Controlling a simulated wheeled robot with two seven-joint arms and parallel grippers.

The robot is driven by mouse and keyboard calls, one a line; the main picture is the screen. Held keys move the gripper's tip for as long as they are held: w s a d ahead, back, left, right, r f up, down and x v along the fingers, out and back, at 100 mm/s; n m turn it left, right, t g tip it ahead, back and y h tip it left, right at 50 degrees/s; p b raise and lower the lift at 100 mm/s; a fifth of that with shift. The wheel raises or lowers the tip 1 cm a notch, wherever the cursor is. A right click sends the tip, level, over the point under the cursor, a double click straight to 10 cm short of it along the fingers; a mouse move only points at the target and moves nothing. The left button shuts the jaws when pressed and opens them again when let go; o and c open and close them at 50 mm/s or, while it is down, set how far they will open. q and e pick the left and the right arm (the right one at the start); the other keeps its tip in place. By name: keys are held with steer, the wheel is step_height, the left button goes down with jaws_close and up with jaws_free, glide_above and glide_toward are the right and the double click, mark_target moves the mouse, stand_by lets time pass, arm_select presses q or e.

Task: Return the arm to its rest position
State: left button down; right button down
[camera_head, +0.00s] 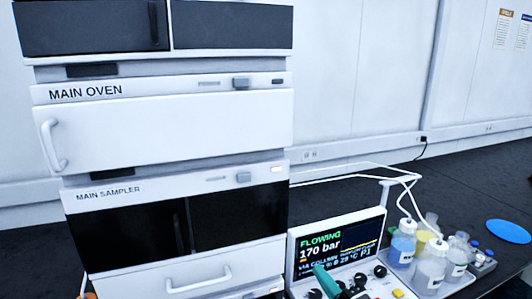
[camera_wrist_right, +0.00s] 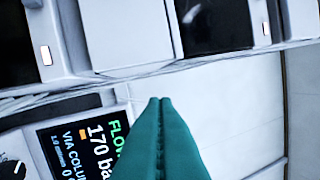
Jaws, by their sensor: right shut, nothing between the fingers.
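My right gripper (camera_head: 326,280) shows in the head view as a teal fingertip in front of the lower left part of the pump's display (camera_head: 340,246). In the right wrist view the gripper (camera_wrist_right: 160,101) has its two teal fingers pressed together with nothing between them. The display reads "FLOWING 170 bar" and also shows at the left of the wrist view (camera_wrist_right: 75,140). The rest of my right arm is out of the head view. My left gripper is in neither view.
A stack with the main oven (camera_head: 170,130) and main sampler (camera_head: 180,225) stands left of the display. Knobs and buttons sit on the panel (camera_head: 380,285) below the display. Several bottles (camera_head: 432,262) stand to the right, with tubing above. A blue disc (camera_head: 508,231) lies on the dark bench (camera_head: 460,200).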

steer(key=s+d+f+m+g+h, duration=0.6)
steer(key=s+d+f+m+h, duration=0.6)
steer(key=m, duration=0.5)
steer(key=s+a+f+m+g+y, duration=0.15)
steer(key=s+f+g, duration=0.3)
steer(key=s, duration=0.45)
steer(key=s+a+f+m+g+y, duration=0.1)
steer(key=s+a+f+g, duration=0.1)
steer(key=s+f+g, duration=0.45)
step_height(320, 180, down, 21)
steer(key=s, duration=0.2)
steer(key=s+d+f, duration=0.2)
steer(key=s+f, duration=1.4)
steer(key=f, duration=0.2)
steer(key=shift+s+d+f+g, duration=0.2)
steer(key=shift+s+d+g, duration=0.1)
steer(key=shift+s+d, duration=0.1)
